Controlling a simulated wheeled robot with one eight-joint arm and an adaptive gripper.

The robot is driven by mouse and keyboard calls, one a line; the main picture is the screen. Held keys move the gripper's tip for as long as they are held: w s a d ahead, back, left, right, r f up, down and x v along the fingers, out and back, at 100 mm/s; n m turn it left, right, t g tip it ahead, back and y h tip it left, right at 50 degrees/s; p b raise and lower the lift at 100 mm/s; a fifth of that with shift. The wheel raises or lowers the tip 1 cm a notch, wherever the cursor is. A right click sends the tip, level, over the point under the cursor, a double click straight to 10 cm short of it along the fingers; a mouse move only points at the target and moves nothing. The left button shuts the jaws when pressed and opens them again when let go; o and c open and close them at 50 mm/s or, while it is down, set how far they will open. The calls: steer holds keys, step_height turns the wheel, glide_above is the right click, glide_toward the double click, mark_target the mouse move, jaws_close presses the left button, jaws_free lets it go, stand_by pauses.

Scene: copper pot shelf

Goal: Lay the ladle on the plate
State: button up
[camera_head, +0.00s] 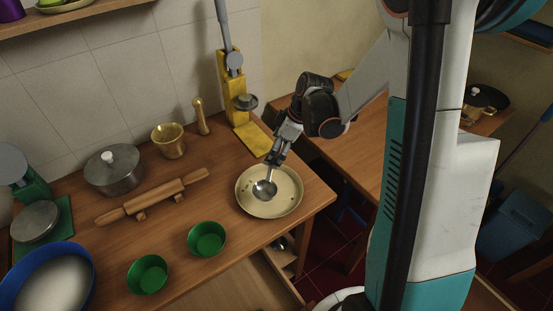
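The ladle (264,189) is silver, with its round bowl over the middle of the plate and its handle running up to my gripper. The plate (288,204) is cream, round and rimmed, on the wooden table near its right corner. My gripper (273,165) is above the far part of the plate, pointing down, and appears shut on the ladle's handle. The fingers hide the upper handle. I cannot tell whether the bowl touches the plate or hovers just above it.
A yellow press (236,95) stands behind the plate. Two green bowls (207,239), a rolling pin (152,198), a lidded pot (114,170) and a brass mortar (169,141) lie to the left. An open drawer (235,285) is below the table's front edge.

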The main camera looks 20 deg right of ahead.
steer(key=shift+f+b, duration=0.65)
steer(key=shift+f, duration=1.3)
steer(key=shift+f, duration=0.2)
steer(key=o, duration=1)
steer(key=shift+r, duration=0.1)
steer(key=shift+r, duration=0.3)
steer(key=p+v, duration=0.4)
steer(key=v, duration=0.7)
steer(key=shift+d+r, duration=0.25)
steer(key=shift+r, duration=0.05)
steer(key=shift+s, duration=0.1)
